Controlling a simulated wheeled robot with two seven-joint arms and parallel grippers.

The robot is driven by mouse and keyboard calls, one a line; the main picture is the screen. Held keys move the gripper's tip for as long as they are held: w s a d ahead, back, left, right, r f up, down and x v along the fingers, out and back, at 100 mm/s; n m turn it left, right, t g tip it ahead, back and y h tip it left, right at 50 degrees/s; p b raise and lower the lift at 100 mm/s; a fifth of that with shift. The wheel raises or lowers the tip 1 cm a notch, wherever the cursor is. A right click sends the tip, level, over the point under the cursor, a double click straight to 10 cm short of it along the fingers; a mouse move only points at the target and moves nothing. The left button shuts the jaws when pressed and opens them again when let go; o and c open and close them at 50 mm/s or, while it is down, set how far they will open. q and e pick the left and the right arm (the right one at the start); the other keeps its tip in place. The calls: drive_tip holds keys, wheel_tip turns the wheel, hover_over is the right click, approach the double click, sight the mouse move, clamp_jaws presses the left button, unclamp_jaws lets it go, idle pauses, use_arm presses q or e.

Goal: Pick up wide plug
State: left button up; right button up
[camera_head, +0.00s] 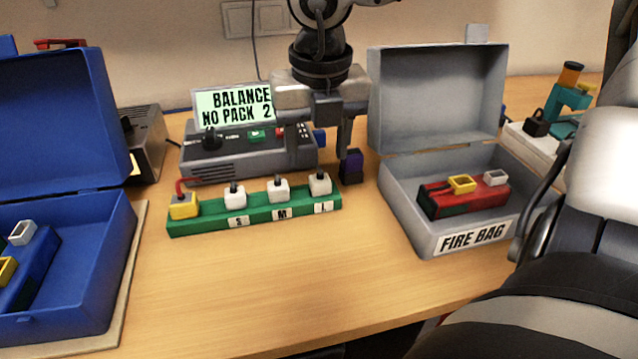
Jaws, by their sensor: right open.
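A green strip (255,212) with labels S, M and L stands at the middle of the table. It bears a yellow plug (184,205) at its left end and three white plugs: one near S (235,196), one near M (278,190) and one near L (320,184). Which of them is the wide plug I cannot tell for sure. My right gripper (319,148) points down with its fingers spread, above and behind the L end of the strip. Nothing shows between its fingers. My left gripper is not in view.
A grey device (215,163) with a "BALANCE NO PACK 2" screen (234,107) stands behind the strip. A dark purple block (351,167) is near the right finger. An open grey "FIRE BAG" box (400,215) holds a red pack (492,198). An open blue case (95,285) is left. The front table is clear.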

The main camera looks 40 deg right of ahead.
sight(320, 178)
drive_tip(key=shift+w+d+f+p, duration=0.1)
drive_tip(key=shift+d+f, duration=0.1)
drive_tip(key=shift+f, duration=0.9)
drive_tip(key=shift+w+d+f+p, duration=0.1)
drive_tip(key=shift+w+d+f, duration=0.1)
drive_tip(key=shift+f, duration=0.9)
drive_tip(key=shift+w+d+f+p, duration=0.1)
drive_tip(key=shift+d+f, duration=0.1)
drive_tip(key=shift+f, duration=0.9)
drive_tip(key=c, duration=1)
